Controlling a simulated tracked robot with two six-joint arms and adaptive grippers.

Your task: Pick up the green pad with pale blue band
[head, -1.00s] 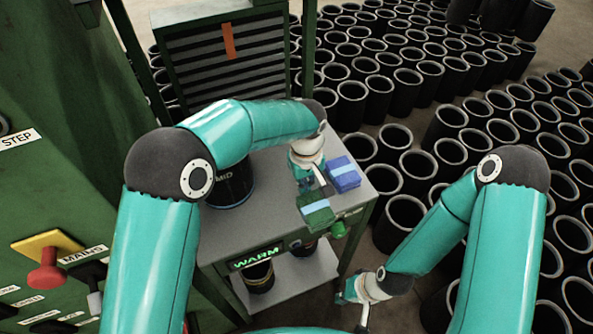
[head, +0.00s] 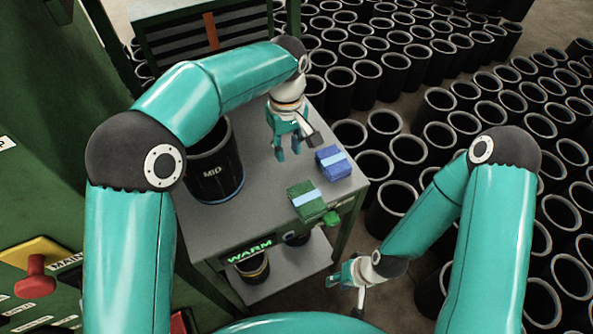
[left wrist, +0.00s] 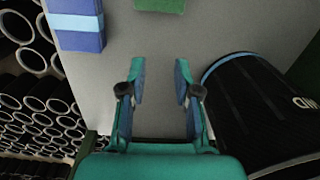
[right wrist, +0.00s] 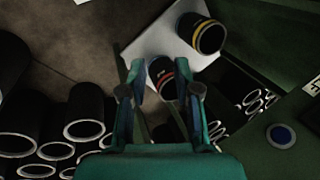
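The green pad with pale blue band (head: 306,200) lies near the front right corner of the grey table top. Its green edge (left wrist: 160,5) shows at the top of the left wrist view. A blue pad with pale blue band (head: 333,163) lies behind it to the right, and also shows in the left wrist view (left wrist: 78,22). My left gripper (head: 288,156) is open and empty above the table, behind and left of the green pad. It also shows in its wrist view (left wrist: 160,88). My right gripper (head: 346,286) is open and empty, low in front of the table.
A black sleeve marked MID (head: 213,170) stands on the table (head: 250,190) at left. A lit WARM sign (head: 249,250) and a green knob (head: 331,218) are on the table's front. Banded sleeves (right wrist: 207,36) stand on the lower shelf. Many black sleeves crowd the floor at right.

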